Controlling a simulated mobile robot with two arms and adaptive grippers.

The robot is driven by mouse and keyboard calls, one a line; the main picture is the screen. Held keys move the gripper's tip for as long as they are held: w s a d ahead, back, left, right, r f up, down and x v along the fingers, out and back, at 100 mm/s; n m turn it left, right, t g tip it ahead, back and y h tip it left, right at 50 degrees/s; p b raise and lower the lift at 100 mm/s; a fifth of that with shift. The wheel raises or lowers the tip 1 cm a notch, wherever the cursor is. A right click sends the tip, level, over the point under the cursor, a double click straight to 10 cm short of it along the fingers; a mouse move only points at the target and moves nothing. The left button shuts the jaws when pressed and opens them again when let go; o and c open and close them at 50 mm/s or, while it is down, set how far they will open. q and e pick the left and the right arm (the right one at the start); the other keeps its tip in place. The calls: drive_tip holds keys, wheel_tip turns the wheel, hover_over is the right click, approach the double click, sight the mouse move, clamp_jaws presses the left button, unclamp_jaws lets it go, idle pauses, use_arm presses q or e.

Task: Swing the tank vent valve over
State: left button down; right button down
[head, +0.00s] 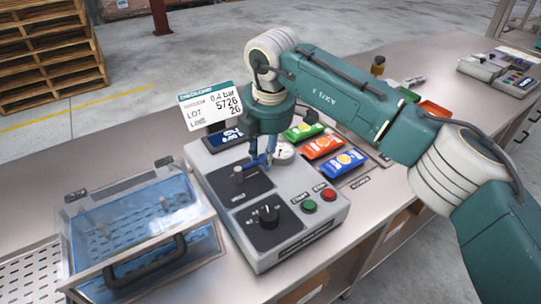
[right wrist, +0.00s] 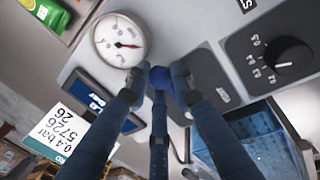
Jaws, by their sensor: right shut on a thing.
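A grey control box (head: 287,232) stands on the bench, with two dark plates on its top. The tank vent valve (head: 238,173) shows as a small metal piece on the rear dark plate. My right gripper (head: 263,168) points down at this plate's right edge. Its blue fingers (right wrist: 160,80) are closed together on the valve, and they hide most of what they hold. In the right wrist view they lie beside the dark plate and close to the round gauge (right wrist: 119,41). My left gripper is not in view.
A clear lidded tank (head: 140,235) with a black handle stands left of the box. A black knob (head: 268,213) and green and red buttons (head: 309,206) are on the box's front. Coloured packets (head: 323,146) lie behind right. A label card (head: 212,106) stands behind.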

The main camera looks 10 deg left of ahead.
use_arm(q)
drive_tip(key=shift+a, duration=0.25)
use_arm(e)
drive_tip(key=shift+w+d+r, duration=0.15)
drive_tip(key=shift+d, duration=0.05)
drive_tip(key=c, duration=1.6)
unclamp_jaws()
drive_tip(key=shift+o, duration=0.6)
drive_tip(key=shift+d, duration=0.1)
wheel_tip(320, 180, up, 12)
drive_tip(key=s+d, duration=0.1)
drive_tip(key=s, duration=0.1)
drive_tip(key=shift+d+f, duration=0.1)
drive_tip(key=shift+f, duration=0.1)
